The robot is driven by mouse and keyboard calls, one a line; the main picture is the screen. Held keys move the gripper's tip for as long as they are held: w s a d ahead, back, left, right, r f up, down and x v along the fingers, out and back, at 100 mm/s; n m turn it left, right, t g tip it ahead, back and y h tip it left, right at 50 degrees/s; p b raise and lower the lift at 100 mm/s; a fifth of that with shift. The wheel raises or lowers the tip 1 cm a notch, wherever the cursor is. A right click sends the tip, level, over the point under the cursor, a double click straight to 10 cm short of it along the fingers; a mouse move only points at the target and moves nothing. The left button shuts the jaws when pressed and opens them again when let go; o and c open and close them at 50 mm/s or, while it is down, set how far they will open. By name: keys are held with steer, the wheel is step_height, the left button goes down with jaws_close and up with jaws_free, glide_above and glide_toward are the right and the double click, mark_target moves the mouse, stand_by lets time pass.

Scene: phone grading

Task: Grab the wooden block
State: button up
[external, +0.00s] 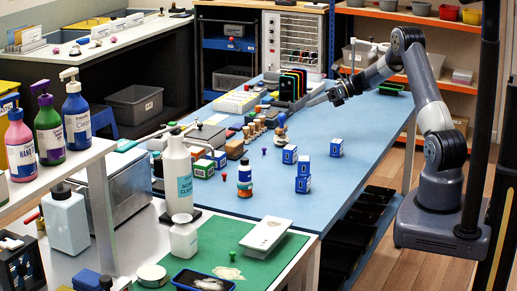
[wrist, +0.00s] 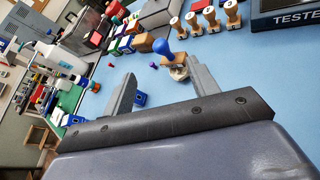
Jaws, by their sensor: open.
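My gripper (wrist: 161,66) is open, with its two grey fingers spread and nothing held between them. In the external view my gripper (external: 318,98) hangs over the far right part of the blue table (external: 370,125). A larger brown block (external: 235,148) stands left of the table's middle in the external view. I cannot tell for sure which brown piece is the task's wooden block.
Several wooden stamps (wrist: 193,22) stand in a row beyond the fingers, beside a dark tester (wrist: 285,12). The table's right side is mostly clear.

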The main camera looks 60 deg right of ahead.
steer(key=o, duration=0.5)
steer(key=m+h+b, duration=0.3)
steer(key=h+b, duration=0.5)
steer(key=b, duration=0.2)
glide_toward(236, 143)
steer(key=shift+s+a+f+t, duration=0.1)
steer(key=shift+a+f+t, duration=0.1)
steer(key=shift+f, duration=0.2)
steer(key=shift+s+a+f+t, duration=0.1)
steer(key=shift+f+t, duration=0.1)
steer(key=shift+f, duration=0.15)
steer(key=x, duration=0.5)
steer(key=shift+w+d, duration=0.1)
steer(key=shift+w, duration=0.05)
steer(key=shift+d+r+p+x, duration=0.15)
steer(key=shift+p+x, duration=0.55)
steer(key=shift+x, duration=0.4)
steer(key=shift+d+r+p+x, duration=0.15)
steer(key=shift+p+x, duration=0.55)
steer(key=shift+x, duration=0.35)
steer(key=shift+w+f, duration=0.3)
steer(key=shift+w, duration=0.3)
